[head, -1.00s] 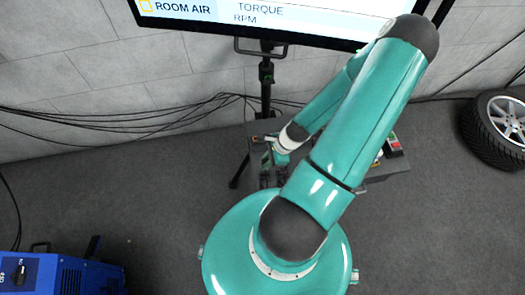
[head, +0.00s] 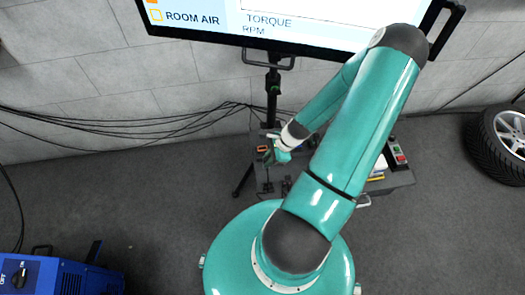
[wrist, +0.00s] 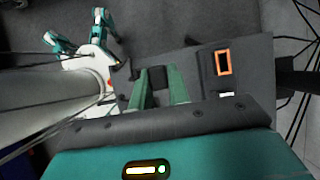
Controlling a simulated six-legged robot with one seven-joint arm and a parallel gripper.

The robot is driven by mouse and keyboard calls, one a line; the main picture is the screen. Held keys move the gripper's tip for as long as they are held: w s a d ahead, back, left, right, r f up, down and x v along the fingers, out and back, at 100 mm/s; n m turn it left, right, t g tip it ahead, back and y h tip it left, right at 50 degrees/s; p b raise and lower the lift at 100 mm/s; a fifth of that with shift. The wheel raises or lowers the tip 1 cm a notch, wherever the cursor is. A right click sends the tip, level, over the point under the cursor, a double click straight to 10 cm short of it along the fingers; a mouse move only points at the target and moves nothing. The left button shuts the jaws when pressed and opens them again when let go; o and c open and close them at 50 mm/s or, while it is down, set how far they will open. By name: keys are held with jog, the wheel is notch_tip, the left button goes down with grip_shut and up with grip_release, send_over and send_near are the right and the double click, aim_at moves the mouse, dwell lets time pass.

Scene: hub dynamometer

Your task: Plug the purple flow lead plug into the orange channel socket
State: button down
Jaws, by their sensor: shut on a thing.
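The orange channel socket (wrist: 222,62) is an orange-rimmed dark rectangle on the dark cart top, right of my fingers in the wrist view. It shows small in the head view (head: 263,148), close to my gripper (head: 272,160). In the wrist view my gripper (wrist: 158,84) has its two green fingers spaced apart, with a thing held between them. That thing is mostly hidden, and no purple shows; I take it to be the flow lead plug. The gripper is left of the socket and apart from it in the wrist view.
The dark cart (head: 385,190) carries a box with red and green buttons (head: 398,153). A stand (head: 272,90) and large screen (head: 290,22) rise behind. Black cables (head: 130,125) run along the wall. A tyre (head: 500,135) lies right; a blue unit (head: 62,272) stands front left.

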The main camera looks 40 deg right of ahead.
jog(key=w+d, duration=0.6)
jog(key=w, duration=0.2)
jog(key=shift+w, duration=0.25)
dwell(1.0)
jog(key=shift+a+f, duration=0.1)
jog(key=shift+f, duration=0.35)
jog(key=shift+f, duration=0.75)
dwell(0.4)
jog(key=shift+f, duration=0.35)
jog(key=shift+f, duration=0.4)
jog(key=c, duration=1.3)
grip_release()
